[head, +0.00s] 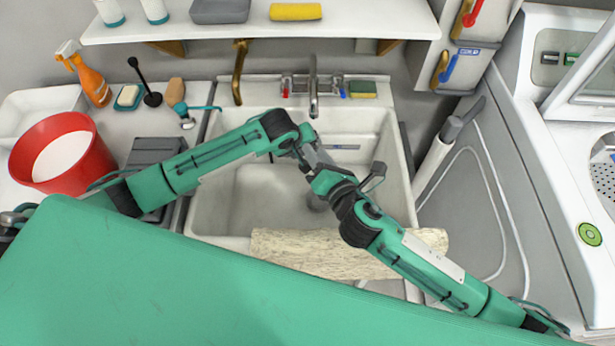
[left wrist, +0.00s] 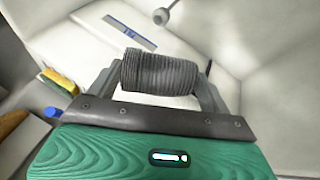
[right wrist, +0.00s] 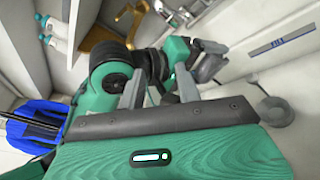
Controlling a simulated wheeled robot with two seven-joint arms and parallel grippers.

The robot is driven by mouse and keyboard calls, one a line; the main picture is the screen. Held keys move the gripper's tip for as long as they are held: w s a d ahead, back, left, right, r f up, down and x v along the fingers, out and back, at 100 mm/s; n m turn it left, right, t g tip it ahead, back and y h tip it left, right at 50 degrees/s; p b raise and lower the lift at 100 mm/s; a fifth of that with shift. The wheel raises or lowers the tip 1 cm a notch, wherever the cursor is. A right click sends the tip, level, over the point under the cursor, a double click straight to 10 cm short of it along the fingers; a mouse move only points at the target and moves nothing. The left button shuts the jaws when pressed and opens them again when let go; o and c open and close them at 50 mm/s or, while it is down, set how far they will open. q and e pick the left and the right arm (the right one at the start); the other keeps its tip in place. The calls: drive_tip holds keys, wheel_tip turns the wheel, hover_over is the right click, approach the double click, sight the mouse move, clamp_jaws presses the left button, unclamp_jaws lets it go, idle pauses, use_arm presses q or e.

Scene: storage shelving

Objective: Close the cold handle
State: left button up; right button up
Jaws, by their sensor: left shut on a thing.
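Two blue handles are in the head view. One is a blue-marked tap handle (head: 342,94) at the right of the sink faucet (head: 313,85). The other is a blue lever (head: 449,67) beside a small blue label on the right panel. A blue knob (left wrist: 52,112) shows at the left of the left wrist view. My left gripper (left wrist: 158,72) is shut on a dark ribbed cylinder (left wrist: 160,75); I cannot tell what it belongs to. My right gripper (head: 316,160) is over the sink, close to my left arm's wrist. Its fingers are apart in the right wrist view.
My arms cross closely above the white sink (head: 220,215). A pale speckled board (head: 300,250) lies across its front. A red bucket (head: 90,160) and an orange spray bottle (head: 92,82) stand left. A yellow-green sponge (head: 363,88) lies right of the tap. A shelf (head: 260,32) hangs above.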

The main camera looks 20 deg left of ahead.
drive_tip(key=s+m+y, duration=0.1)
drive_tip(key=s, duration=0.5)
drive_tip(key=shift+s+a+r+m+g, duration=0.15)
drive_tip(key=shift+s+a+m+g, duration=0.15)
drive_tip(key=shift+s+g, duration=0.1)
drive_tip(key=shift+w, duration=0.1)
drive_tip(key=n+h, duration=0.4)
drive_tip(key=h, duration=0.2)
approach(344, 96)
drive_tip(key=shift+t, duration=0.4)
drive_tip(key=shift+f+x, duration=0.2)
drive_tip(key=shift+x, duration=2.75)
drive_tip(key=shift+f+x, duration=0.15)
drive_tip(key=shift+x, duration=2.85)
drive_tip(key=shift+s+h, duration=0.2)
drive_tip(key=shift+h, duration=0.2)
clamp_jaws()
